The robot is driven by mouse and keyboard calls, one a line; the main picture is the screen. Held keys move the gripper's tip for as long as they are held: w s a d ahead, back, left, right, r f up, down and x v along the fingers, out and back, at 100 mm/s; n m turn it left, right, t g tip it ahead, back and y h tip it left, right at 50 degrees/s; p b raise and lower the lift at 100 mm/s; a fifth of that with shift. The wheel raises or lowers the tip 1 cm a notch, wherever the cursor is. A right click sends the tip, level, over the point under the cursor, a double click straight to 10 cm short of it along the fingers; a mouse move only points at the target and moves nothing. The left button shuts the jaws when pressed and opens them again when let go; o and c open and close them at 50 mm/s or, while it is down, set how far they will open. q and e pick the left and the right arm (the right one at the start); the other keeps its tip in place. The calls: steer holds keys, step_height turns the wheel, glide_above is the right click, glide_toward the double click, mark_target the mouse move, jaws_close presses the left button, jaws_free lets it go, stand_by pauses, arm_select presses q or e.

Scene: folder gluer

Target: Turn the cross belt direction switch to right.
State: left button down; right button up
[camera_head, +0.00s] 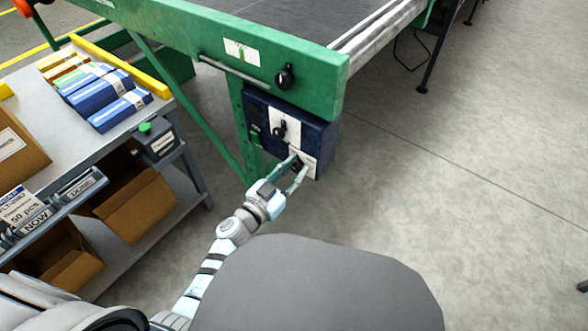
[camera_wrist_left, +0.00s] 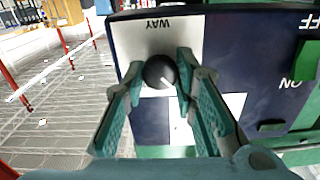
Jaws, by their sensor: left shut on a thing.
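A dark blue control box (camera_head: 318,143) hangs under the green machine frame and carries two black rotary knobs on white plates. The lower knob, which appears to be the cross belt direction switch, shows in the left wrist view as a round black knob (camera_wrist_left: 160,72) with a white pointer line towards the lower right of that picture. Its white plate (camera_wrist_left: 135,38) has a label that reads "WAY". My left gripper (camera_head: 298,162) is shut on this knob, one finger on each side; the fingers partly hide it in the head view. My right gripper is not in view.
The upper knob (camera_head: 279,131) is close above my left gripper. Another black knob (camera_head: 284,77) is on the green beam (camera_head: 190,38). A shelf cart (camera_head: 185,137) with blue boxes (camera_head: 118,110) stands at left.

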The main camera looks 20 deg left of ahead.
arm_select(q)
steer(key=m, duration=0.2)
steer(key=shift+m+p, duration=0.35)
steer(key=shift+m, duration=0.05)
steer(key=m, duration=0.4)
steer(key=shift+s+d+f+m, duration=0.1)
steer(key=shift+m, duration=0.2)
steer(key=m, duration=0.5)
steer(key=shift+f+m, duration=0.1)
steer(key=shift+m, duration=0.2)
steer(key=m, duration=0.4)
steer(key=shift+m, duration=0.3)
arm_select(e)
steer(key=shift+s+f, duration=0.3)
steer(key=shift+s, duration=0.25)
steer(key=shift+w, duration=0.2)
arm_select(q)
steer(key=c, duration=1.5)
jaws_free()
steer(key=shift+o, duration=0.9)
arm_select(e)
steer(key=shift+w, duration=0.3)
